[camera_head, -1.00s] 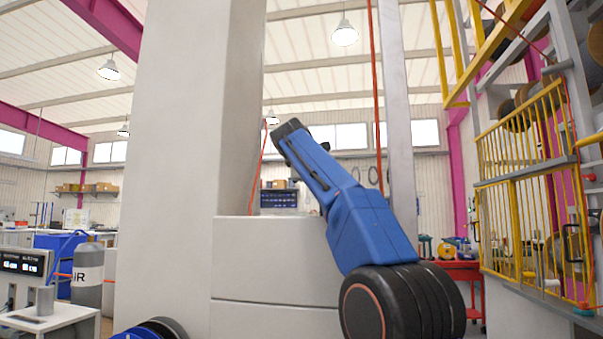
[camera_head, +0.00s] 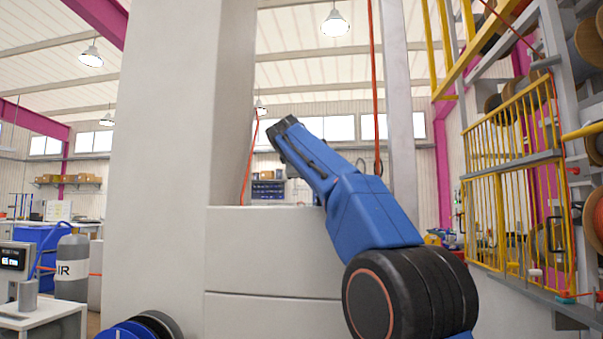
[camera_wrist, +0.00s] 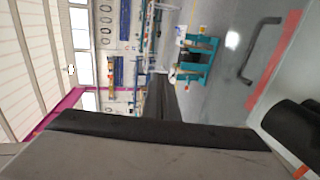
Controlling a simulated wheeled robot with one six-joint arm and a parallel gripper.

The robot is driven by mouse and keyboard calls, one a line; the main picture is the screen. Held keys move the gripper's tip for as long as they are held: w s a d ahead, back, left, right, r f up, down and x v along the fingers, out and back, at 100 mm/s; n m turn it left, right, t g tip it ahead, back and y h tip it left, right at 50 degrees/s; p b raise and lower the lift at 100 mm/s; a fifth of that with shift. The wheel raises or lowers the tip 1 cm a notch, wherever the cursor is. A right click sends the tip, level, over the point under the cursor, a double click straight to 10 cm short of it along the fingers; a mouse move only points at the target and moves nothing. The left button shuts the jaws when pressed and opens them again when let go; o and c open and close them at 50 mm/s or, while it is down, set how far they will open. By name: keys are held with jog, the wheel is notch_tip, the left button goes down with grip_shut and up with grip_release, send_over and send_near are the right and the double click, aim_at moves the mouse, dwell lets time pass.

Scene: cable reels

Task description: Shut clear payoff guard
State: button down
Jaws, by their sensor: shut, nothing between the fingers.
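My gripper (camera_wrist: 158,92) shows in the wrist view as a dark narrow shape above a large grey and black block; it is shut and empty. In the wrist view a dark bar handle (camera_wrist: 259,47) and a red stripe (camera_wrist: 276,62) lie at the right, on or in front of a pale surface; I cannot tell whether they belong to the clear payoff guard. No clear guard can be made out for certain in the head view. My blue arm there reaches up and left, and its far end hides the gripper.
A yellow barred gate (camera_head: 512,170) stands at the right by racks of cable reels (camera_head: 588,40). A large pale column (camera_head: 165,150) fills the left middle. A grey tank (camera_head: 72,268) is at the far left. A teal stand (camera_wrist: 197,62) is on open floor.

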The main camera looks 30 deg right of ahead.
jog(key=shift+s+a, duration=0.1)
jog(key=v, duration=1.7)
jog(key=shift+s, duration=0.1)
